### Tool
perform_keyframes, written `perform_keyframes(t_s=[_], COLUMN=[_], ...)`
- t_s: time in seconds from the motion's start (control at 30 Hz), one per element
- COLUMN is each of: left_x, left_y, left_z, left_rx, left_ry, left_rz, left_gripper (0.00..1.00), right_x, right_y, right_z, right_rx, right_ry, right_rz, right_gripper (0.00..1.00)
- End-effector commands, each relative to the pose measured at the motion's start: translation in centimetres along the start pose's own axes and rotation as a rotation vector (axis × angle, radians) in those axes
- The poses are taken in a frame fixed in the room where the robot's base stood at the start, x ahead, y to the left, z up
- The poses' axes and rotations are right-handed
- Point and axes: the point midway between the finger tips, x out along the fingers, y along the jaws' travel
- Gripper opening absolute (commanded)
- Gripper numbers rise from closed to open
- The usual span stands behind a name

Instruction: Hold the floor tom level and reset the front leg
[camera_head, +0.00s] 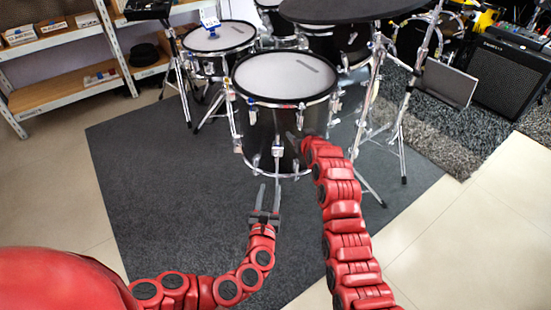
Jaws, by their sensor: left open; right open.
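The floor tom (252,125) stands upright on the dark mat, with a pale head, black shell and chrome hardware. Its front leg (277,152) is at the near side of the shell, with a bracket near the shell's lower part; its lower end is hard to separate from my gripper finger. My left gripper (269,187) is open just below and in front of the tom, fingers pointing toward the front leg. My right gripper (293,137) is open at the near right side of the shell, mostly hidden by its own arm; contact cannot be told.
The dark mat (160,200) has free room left of the tom. A chrome stand (398,130) with a dark round pad (345,10) is close on the right. A smaller drum (218,37) stands behind left. Shelves (65,95) are far left; an amplifier (505,75) is far right.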

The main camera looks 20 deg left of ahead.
Motion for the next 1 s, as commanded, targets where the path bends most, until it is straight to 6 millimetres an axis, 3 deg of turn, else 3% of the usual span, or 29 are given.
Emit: perform_keyframes(t_s=[0.37, 0.53, 1.0], left_x=[0.0, 0.0, 0.0], left_y=[0.0, 0.0, -0.1], left_z=[0.0, 0.5, 3.1], left_rx=[0.0, 0.0, 0.0], left_ry=[0.0, 0.0, 0.0], left_rz=[0.0, 0.0, 0.0], left_gripper=[0.45, 0.45, 0.45], right_x=[-0.1, -1.1, -8.5], right_y=[0.4, 0.4, 0.4], right_z=[0.0, -0.1, -0.2], right_rx=[-0.001, -0.001, 0.001], right_ry=[0.0, 0.001, 0.002], right_rz=[0.006, 0.006, 0.008], right_gripper=[0.67, 0.67, 0.67])
